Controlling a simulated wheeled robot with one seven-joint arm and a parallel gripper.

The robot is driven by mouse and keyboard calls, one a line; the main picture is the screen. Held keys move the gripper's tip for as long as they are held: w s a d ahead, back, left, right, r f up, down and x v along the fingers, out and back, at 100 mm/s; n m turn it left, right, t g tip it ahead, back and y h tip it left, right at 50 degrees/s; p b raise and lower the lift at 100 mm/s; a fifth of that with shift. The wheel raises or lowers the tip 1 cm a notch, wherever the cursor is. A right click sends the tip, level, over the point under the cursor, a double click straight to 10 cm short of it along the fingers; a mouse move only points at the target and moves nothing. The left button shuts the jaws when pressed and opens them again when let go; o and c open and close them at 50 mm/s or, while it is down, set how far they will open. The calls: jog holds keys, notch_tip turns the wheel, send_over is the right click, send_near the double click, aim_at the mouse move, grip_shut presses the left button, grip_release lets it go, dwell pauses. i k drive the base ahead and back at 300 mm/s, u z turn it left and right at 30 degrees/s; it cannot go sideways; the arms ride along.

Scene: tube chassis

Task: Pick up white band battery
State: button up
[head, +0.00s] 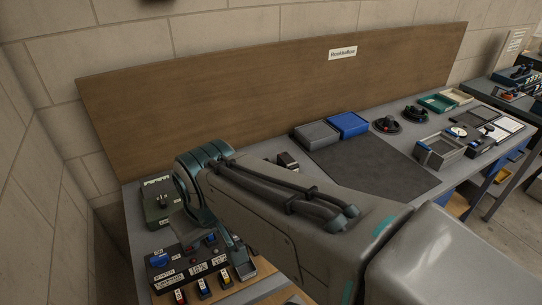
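My arm reaches from the lower right to the left end of the grey bench, and its wrist bends down there. My gripper (208,232) points down over a dark panel of switches; its fingers are partly hidden and dark, so I cannot tell whether they are open or shut. I cannot make out a battery with a white band; my arm hides part of the bench.
A green-grey box (157,202) stands at the bench's left end. A grey bin (316,135) and a blue bin (348,124) sit against the brown backboard (250,85). A dark mat (375,165) lies clear. A grey open tray (440,150) is farther right.

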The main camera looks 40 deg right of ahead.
aim_at(283, 160)
jog(key=u, duration=0.1)
jog(key=k, duration=0.5)
jog(key=z, duration=0.5)
jog(key=i, duration=0.5)
jog(key=u, duration=0.35)
jog(key=k, duration=1)
jog(key=z, duration=0.8)
jog(key=i, duration=0.5)
jog(key=z, duration=0.05)
